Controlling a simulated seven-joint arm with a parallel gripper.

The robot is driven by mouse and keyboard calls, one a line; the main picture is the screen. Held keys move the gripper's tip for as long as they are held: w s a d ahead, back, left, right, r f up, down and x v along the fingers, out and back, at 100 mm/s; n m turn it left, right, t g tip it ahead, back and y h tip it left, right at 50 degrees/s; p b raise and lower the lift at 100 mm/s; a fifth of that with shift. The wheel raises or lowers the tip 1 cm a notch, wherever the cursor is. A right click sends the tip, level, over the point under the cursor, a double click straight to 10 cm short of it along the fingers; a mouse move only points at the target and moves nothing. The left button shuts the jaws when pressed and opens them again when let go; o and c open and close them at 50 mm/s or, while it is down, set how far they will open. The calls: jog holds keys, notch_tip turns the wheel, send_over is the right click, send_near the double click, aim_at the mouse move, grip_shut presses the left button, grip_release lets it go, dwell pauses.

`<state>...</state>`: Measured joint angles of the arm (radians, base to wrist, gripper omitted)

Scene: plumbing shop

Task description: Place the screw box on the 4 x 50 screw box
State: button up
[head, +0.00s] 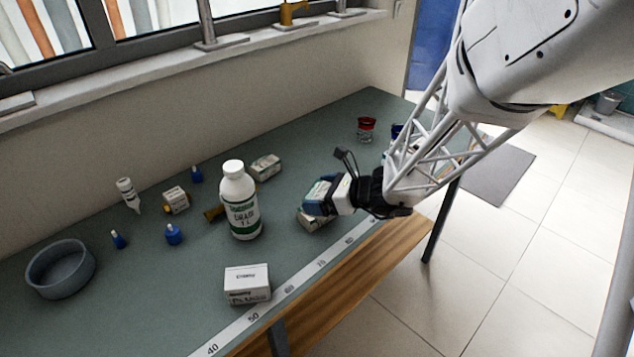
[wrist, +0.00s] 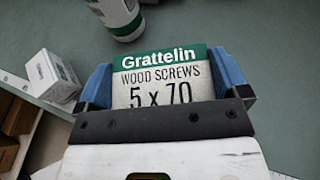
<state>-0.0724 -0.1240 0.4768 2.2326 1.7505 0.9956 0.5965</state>
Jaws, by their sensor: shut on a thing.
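My gripper (head: 322,197) is shut on a green and white screw box (head: 317,193). In the wrist view my gripper's blue fingers (wrist: 166,78) press its two sides, and the held box (wrist: 158,72) reads "Grattelin WOOD SCREWS 5 x 70". In the head view another pale box (head: 311,221) lies directly below the held one, largely covered by it and my gripper. I cannot read its label, nor tell whether the two boxes touch. The lower box does not show in the wrist view.
A white bottle (head: 240,205) with a green label stands left of my gripper. A white box (head: 247,284) lies near the front edge by the measuring strip (head: 254,315). Another small box (head: 265,166) lies behind the bottle. A grey bowl (head: 60,268) is far left.

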aim_at(324, 185)
jog(key=shift+w+a+f, duration=0.1)
jog(key=shift+w+a, duration=0.2)
jog(key=shift+w, duration=0.6)
jog(key=shift+w+a+f, duration=0.1)
jog(key=shift+w+a, duration=0.15)
jog(key=shift+w, duration=0.65)
jog(key=shift+f, duration=1.7)
jog(key=shift+f, duration=0.1)
jog(key=o, duration=0.8)
jog(key=shift+o, duration=0.2)
jog(key=v, duration=1.2)
